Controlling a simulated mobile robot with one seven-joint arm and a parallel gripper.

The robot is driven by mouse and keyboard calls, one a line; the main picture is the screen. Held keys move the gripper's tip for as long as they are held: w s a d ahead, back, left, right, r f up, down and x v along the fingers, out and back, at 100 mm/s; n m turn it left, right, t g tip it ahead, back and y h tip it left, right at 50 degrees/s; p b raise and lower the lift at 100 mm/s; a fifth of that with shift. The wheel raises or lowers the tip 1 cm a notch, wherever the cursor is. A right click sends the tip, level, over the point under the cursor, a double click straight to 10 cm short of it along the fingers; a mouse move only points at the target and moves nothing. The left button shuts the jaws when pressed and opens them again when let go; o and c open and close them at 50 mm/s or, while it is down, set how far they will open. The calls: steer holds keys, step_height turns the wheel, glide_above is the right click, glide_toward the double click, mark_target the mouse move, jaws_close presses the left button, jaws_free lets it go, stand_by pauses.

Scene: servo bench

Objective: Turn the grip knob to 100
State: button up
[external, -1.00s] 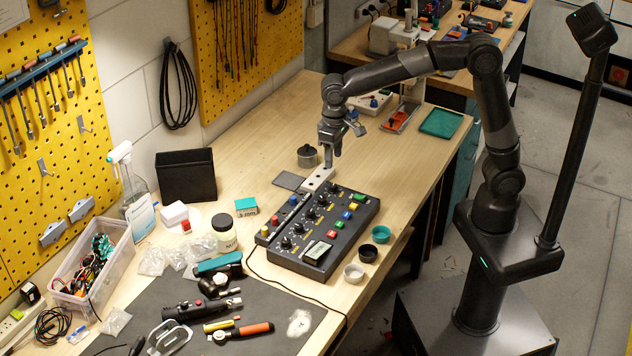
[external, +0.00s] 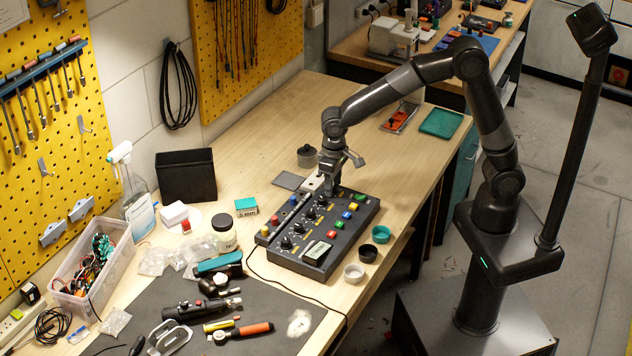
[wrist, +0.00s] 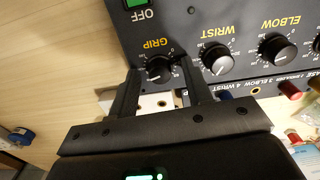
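The control box (external: 345,225) is dark, with a row of black knobs and coloured buttons, and lies flat on the bench; it fills the upper part of the wrist view (wrist: 200,15). The grip knob (wrist: 158,69) is black, at the left end of the knob row, under the yellow word GRIP. Its pointer setting is too small to read. My gripper (wrist: 158,74) is open, with one finger on each side of the grip knob and a small gap showing. In the external view my gripper (external: 331,189) is down at the box's far end and hides that knob.
The wrist knob (wrist: 217,59) and elbow knob (wrist: 277,49) stand right of the grip knob. A green OFF button (wrist: 136,4) is above. A pale block with holes (external: 312,183) lies beside the box's far end. Small cups (external: 368,253) stand at the box's right.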

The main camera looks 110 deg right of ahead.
steer(key=c, duration=0.9)
steer(key=shift+n, duration=0.4)
steer(key=n, duration=0.4)
steer(key=shift+n, duration=0.4)
steer(key=n, duration=0.6)
steer(key=o, duration=1)
steer(key=shift+r, duration=0.15)
